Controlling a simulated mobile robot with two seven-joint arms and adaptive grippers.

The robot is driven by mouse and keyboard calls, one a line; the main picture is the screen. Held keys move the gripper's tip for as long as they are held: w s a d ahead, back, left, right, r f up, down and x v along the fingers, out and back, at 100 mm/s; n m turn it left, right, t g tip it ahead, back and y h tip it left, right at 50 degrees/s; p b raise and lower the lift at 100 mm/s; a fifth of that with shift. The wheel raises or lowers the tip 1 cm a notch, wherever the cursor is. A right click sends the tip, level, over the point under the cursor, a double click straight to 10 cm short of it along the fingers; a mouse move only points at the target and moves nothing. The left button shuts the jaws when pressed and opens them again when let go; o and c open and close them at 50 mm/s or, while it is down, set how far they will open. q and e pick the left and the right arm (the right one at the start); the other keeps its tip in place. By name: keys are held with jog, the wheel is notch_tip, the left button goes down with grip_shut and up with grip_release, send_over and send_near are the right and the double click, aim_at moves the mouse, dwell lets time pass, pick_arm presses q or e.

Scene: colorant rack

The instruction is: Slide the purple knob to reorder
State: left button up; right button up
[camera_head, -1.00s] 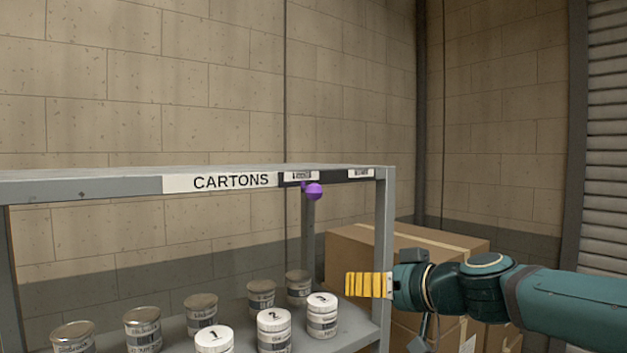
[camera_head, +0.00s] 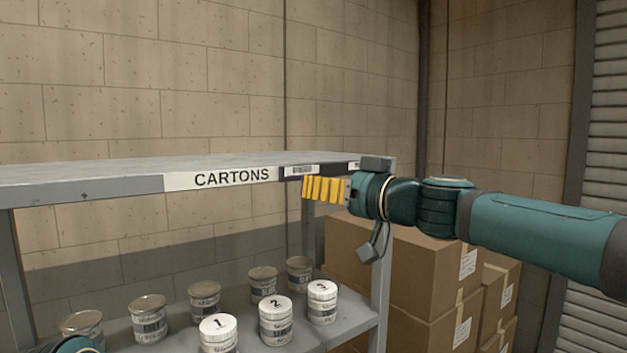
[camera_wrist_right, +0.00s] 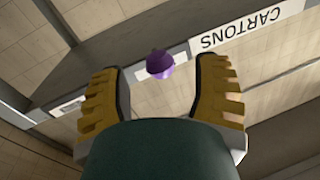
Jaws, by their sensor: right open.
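The purple knob (camera_wrist_right: 159,64) shows in the right wrist view, on the dark label strip at the shelf's front edge. It lies between and just beyond the two yellow fingertips of my right gripper (camera_wrist_right: 160,75), which is open with nothing between its pads. In the head view my right gripper (camera_head: 323,188) is at the strip's left part (camera_head: 299,171), and the knob is hidden behind its fingers. I cannot tell whether the fingers touch the knob. A dark teal part of my left arm (camera_head: 75,345) shows at the bottom left corner; its fingers are not visible.
The grey shelf's top board (camera_head: 90,178) carries a CARTONS label (camera_head: 220,179). Several cans stand on the lower board, including white-lidded ones numbered 1 (camera_head: 217,333), 2 (camera_head: 275,318) and 3 (camera_head: 322,301). A shelf post (camera_head: 381,285) and cardboard boxes (camera_head: 418,280) are at the right.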

jog(key=shift+p+x, duration=0.3)
jog(key=shift+x, duration=1.35)
grip_shut()
jog(key=w+d+b, duration=0.2)
jog(key=w+d, duration=0.7)
jog(key=d, duration=0.3)
jog(key=shift+d, duration=0.25)
jog(key=shift+r, duration=0.1)
